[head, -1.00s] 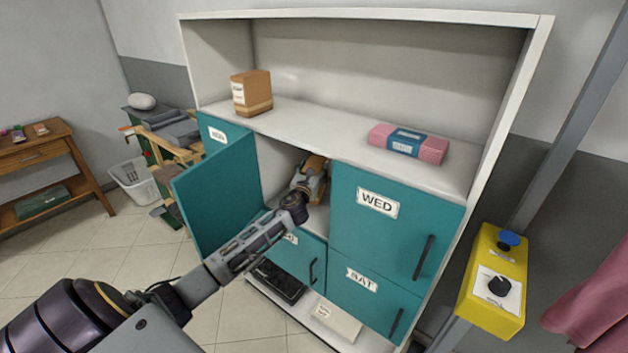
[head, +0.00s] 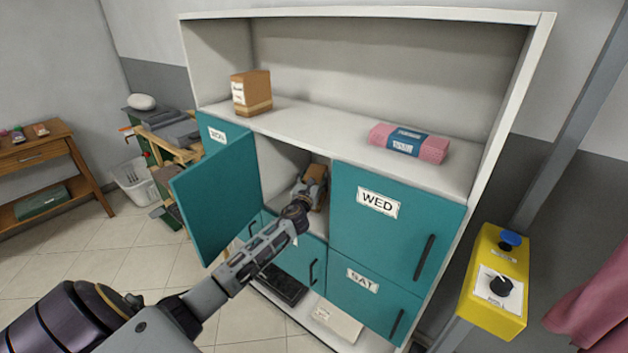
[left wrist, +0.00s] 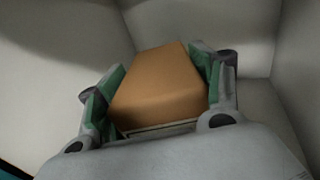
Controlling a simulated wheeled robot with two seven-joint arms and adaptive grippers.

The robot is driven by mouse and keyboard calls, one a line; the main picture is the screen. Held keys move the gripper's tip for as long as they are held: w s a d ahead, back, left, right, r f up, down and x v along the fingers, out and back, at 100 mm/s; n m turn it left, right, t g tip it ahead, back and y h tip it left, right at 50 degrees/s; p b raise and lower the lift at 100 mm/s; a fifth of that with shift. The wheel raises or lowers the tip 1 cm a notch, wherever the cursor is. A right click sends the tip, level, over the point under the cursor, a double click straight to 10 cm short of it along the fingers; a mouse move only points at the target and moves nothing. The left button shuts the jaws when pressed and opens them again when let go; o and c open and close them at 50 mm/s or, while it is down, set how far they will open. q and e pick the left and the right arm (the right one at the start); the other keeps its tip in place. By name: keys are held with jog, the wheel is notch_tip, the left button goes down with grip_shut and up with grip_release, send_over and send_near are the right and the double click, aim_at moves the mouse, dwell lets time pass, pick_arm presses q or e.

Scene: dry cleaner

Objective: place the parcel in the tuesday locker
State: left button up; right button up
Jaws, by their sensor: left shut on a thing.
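The parcel (left wrist: 160,85) is a brown box held between the green-padded fingers of my left gripper (left wrist: 158,98) in the left wrist view, with pale compartment walls around it. In the head view the left gripper (head: 311,187) reaches into the open locker between the MON and WED doors, and only a little of the parcel (head: 316,172) shows there. The open locker's teal door (head: 216,200) is swung out to the left; its label is out of sight. I cannot tell whether the parcel touches the locker floor. My right gripper is not in view.
The WED door (head: 385,235) and SAT door (head: 365,300) are shut. A brown box (head: 251,93) and a pink parcel (head: 408,142) lie on the shelf above. A yellow button box (head: 494,280) stands at right. The open door borders my arm's left side.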

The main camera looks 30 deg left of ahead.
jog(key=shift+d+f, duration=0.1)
pick_arm(q)
jog(key=o, duration=1.8)
jog(key=shift+f, duration=0.1)
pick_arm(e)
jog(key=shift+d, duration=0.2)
pick_arm(q)
jog(key=shift+s, duration=0.1)
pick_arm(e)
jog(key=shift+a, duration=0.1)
pick_arm(q)
jog(key=v, duration=1.2)
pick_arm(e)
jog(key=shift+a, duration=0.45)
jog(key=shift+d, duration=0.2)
